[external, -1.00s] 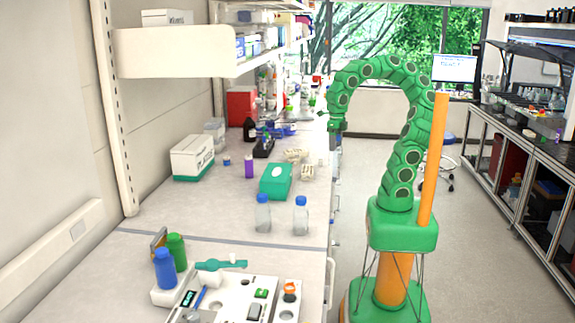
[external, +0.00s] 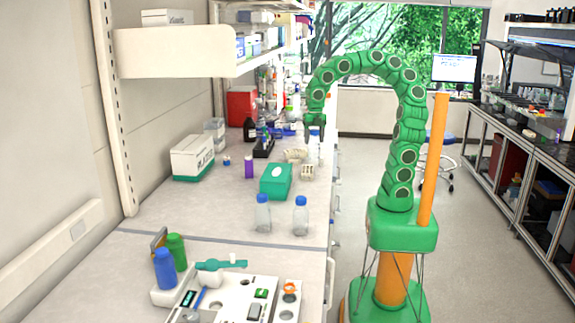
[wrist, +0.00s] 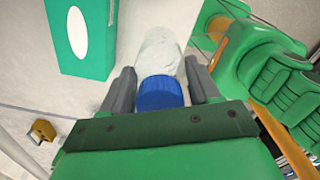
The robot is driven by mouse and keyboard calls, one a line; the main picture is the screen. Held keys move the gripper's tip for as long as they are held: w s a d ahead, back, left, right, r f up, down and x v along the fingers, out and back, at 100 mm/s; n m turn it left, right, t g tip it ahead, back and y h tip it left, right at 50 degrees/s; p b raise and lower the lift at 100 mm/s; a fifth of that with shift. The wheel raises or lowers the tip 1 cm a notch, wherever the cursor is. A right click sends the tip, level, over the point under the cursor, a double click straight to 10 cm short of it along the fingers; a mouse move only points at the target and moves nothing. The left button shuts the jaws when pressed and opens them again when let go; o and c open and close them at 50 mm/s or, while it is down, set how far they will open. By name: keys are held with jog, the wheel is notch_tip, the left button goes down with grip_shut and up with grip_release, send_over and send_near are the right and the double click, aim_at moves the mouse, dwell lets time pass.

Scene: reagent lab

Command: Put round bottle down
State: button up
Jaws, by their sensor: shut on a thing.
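The round bottle is clear with a blue cap (wrist: 160,92). In the wrist view its pale body (wrist: 160,50) points away from me, with the cap between my fingers. My gripper (wrist: 160,86) is shut on the bottle at its cap end. In the external view my gripper (external: 314,128) points down near the bench's right edge, and the bottle (external: 314,151) hangs upright below it. I cannot tell whether its base touches the bench (external: 215,218).
A green box (external: 276,181) lies close by, also upper left in the wrist view (wrist: 80,35). Two blue-capped bottles (external: 263,213) (external: 300,215) stand nearer. White racks (external: 307,172) are beside the held bottle. Open floor lies right of the bench.

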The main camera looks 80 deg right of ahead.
jog(key=w+a+f+m, duration=0.2)
jog(key=w+m, duration=0.7)
jog(key=w, duration=0.7)
jog(key=w+a+f+m, duration=0.2)
jog(key=w+m, duration=0.8)
jog(key=w, duration=0.6)
jog(key=shift+m, duration=0.3)
